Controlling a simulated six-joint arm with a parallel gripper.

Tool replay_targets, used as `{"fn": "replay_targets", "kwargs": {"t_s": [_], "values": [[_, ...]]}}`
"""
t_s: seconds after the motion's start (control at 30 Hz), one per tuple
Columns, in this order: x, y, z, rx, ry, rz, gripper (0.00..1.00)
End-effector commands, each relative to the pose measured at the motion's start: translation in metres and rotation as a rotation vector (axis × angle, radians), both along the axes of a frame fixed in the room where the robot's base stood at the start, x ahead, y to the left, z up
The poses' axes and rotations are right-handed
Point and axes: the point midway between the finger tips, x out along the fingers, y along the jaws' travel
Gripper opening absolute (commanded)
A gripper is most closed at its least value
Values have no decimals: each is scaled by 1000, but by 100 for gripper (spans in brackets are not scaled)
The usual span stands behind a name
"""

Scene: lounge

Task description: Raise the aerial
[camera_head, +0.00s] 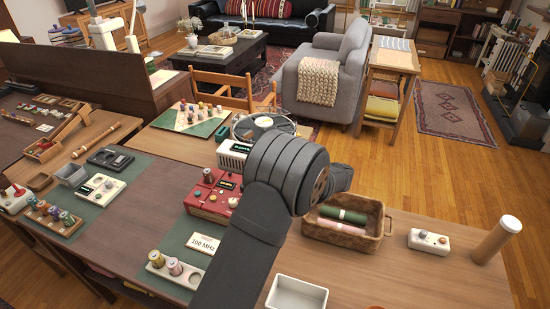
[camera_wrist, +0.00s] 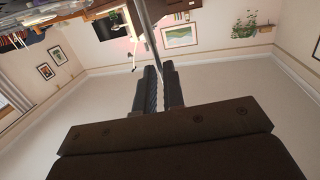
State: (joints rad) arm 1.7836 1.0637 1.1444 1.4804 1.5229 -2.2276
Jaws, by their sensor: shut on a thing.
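In the wrist view, my gripper (camera_wrist: 158,70) is shut on a thin grey metal rod, the aerial (camera_wrist: 148,32). The aerial runs from between the fingertips up to the top edge of the picture, slightly slanted. In the head view, a red radio (camera_head: 208,199) with knobs and a dark display stands on the table, just left of my arm. My arm covers part of its right side. My gripper and the aerial are hidden behind my arm there, so I cannot see where the aerial joins the radio.
A white card reading "100 MHz" (camera_head: 203,244) and a holder with spools (camera_head: 175,268) lie in front of the radio. A white vented box (camera_head: 232,154) is behind it. A wicker basket (camera_head: 344,232) and white tray (camera_head: 296,294) are to the right.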

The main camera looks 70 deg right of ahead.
Motion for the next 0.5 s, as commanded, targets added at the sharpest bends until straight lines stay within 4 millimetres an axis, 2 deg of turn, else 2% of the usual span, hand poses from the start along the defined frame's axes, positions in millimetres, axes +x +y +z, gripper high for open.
{"fn": "replay_targets", "kwargs": {"t_s": [0.17, 0.2, 0.3, 0.5], "values": [[1, 0, 0, 0, 1, -1, 0], [1, 0, 0, 0, 1, 0, 17], [1, 0, 0, 0, 1, 0, 32], [0, 0, 0, 1, 1, 0, 32]]}}
